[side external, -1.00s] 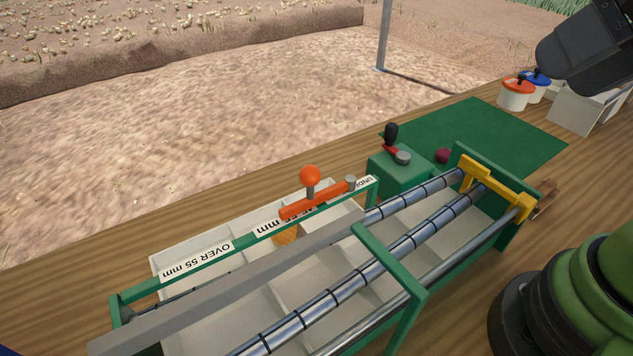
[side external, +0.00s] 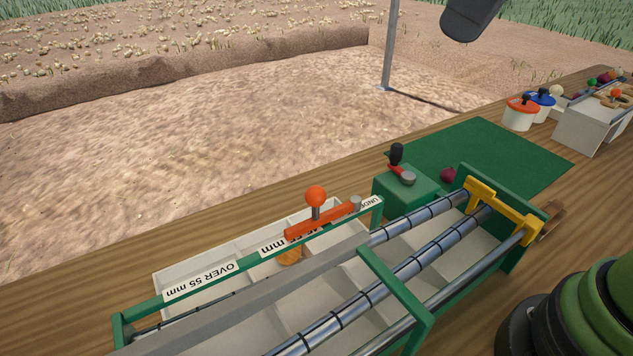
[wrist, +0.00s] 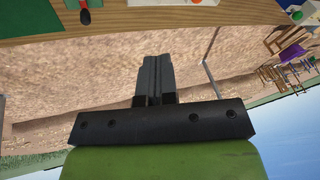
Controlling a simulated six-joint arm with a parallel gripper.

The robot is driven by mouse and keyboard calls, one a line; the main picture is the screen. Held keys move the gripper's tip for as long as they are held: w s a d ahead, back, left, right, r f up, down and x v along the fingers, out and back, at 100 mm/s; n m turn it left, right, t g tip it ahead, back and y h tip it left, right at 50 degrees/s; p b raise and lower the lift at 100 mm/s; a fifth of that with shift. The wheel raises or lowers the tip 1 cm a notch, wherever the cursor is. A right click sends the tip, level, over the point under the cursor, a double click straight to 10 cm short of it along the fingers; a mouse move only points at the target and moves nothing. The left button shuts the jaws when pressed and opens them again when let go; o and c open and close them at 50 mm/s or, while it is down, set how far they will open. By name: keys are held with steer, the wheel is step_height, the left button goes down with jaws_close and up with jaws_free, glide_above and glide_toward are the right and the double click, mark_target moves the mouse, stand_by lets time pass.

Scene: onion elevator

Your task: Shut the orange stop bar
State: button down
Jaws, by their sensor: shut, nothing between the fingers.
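The orange stop bar (side external: 325,220) with its orange ball knob (side external: 316,196) lies along the green far rail of the grader, by the size labels; its grey pivot is at its right end. An orange-yellow onion (side external: 290,257) sits just below the bar, partly hidden. My gripper (wrist: 154,65) is shut and empty in the wrist view, its fingers over bare soil.
A green box with a black-knobbed red lever (side external: 396,158) stands right of the bar. A dark red onion (side external: 448,175) lies on the green mat (side external: 490,145). Steel rollers and a yellow bar (side external: 500,210) cross the grader. Orange- and blue-lidded pots (side external: 521,113) stand at the back right.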

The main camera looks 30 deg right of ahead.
steer(key=w+a+f+n+g+y, duration=0.3)
steer(key=w+a+f+n+g, duration=0.3)
steer(key=w+f+n, duration=0.6)
steer(key=s+a+f+m, duration=0.1)
steer(key=s+a+f, duration=0.4)
steer(key=a+f, duration=0.1)
steer(key=shift+s+a+f, duration=0.35)
steer(key=shift+s+f, duration=0.05)
steer(key=shift+f, duration=0.2)
steer(key=shift+g, duration=0.3)
